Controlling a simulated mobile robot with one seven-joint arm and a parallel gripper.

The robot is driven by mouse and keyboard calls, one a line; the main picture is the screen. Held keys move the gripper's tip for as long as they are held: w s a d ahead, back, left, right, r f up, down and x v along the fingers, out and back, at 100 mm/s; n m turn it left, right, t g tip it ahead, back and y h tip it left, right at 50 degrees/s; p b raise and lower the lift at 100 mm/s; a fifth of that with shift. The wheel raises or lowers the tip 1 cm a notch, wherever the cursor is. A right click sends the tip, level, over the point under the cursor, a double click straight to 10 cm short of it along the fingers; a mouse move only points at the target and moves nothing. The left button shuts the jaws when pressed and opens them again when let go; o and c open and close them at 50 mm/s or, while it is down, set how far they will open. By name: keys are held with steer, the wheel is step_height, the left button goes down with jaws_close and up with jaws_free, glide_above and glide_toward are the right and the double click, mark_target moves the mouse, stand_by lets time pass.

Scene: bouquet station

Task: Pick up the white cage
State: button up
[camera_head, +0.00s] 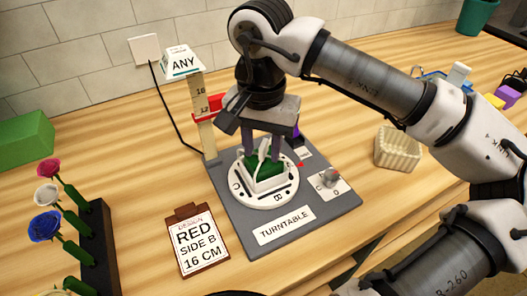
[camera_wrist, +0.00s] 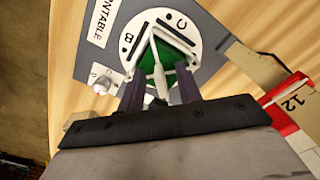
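The white cage (camera_head: 266,184) stands on the round white turntable disc (camera_head: 239,189), with a green block (camera_head: 258,163) inside its frame. In the wrist view the cage (camera_wrist: 157,75) shows as white bars around the green block (camera_wrist: 181,80), with a pale upright post in the middle. My gripper (camera_head: 262,152) points down over the cage. Its two dark fingers are apart, one on each side of the post, with gaps visible in the wrist view (camera_wrist: 160,92). The fingers hide part of the cage, and I cannot tell whether they touch its frame.
The grey turntable base (camera_head: 285,226) carries a knob (camera_head: 331,177). A measuring post (camera_head: 201,120) with a red slider and an "ANY" sign (camera_head: 181,62) stands close behind. A design card (camera_head: 201,243), a flower rack (camera_head: 99,245) and a cream basket (camera_head: 398,148) stand around it.

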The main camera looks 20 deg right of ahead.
steer(key=shift+c, duration=0.4)
jaws_close()
steer(key=shift+r, duration=0.1)
